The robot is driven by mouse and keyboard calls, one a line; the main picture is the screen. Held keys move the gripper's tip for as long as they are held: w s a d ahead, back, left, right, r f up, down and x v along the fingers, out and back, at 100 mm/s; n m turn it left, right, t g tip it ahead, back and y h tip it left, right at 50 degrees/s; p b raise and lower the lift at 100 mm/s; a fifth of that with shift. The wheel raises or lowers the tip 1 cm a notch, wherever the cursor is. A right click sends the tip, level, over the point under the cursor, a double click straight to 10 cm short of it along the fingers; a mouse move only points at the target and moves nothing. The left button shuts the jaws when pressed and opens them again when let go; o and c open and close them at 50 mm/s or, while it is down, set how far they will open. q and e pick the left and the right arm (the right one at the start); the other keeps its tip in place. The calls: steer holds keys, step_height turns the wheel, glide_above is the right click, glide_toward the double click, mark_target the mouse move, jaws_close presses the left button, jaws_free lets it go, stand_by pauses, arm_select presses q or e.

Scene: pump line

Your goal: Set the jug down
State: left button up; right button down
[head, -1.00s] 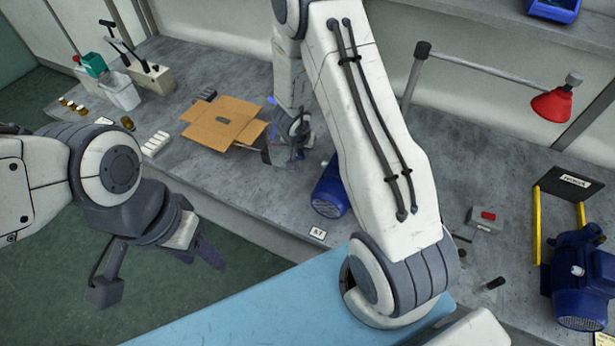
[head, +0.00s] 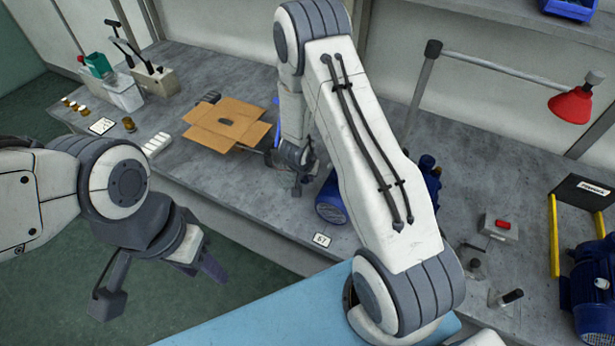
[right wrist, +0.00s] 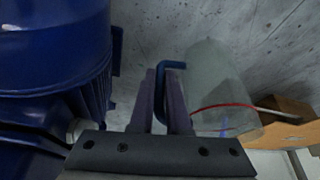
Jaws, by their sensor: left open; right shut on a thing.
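The jug (right wrist: 218,75) is a pale, see-through vessel with a blue handle (right wrist: 172,66) and a red line on its side. In the right wrist view the fingers of my right gripper (right wrist: 164,100) are shut on the handle. In the head view my right gripper (head: 298,183) is low over the bench beside the cardboard box, and the jug is mostly hidden behind it. I cannot tell whether the jug's base touches the bench. My left gripper (head: 160,284) is open and empty over the floor, in front of the bench.
A blue motor (head: 331,200) stands close to the right gripper; a large blue body (right wrist: 50,60) fills the wrist view's left. An open cardboard box (head: 228,124) lies left of the gripper. A red lamp (head: 572,104) and switch box (head: 498,228) are to the right. Bare bench (head: 225,190) lies in front.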

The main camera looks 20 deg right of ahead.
steer(key=shift+f, duration=0.1)
steer(key=c, duration=0.9)
jaws_free()
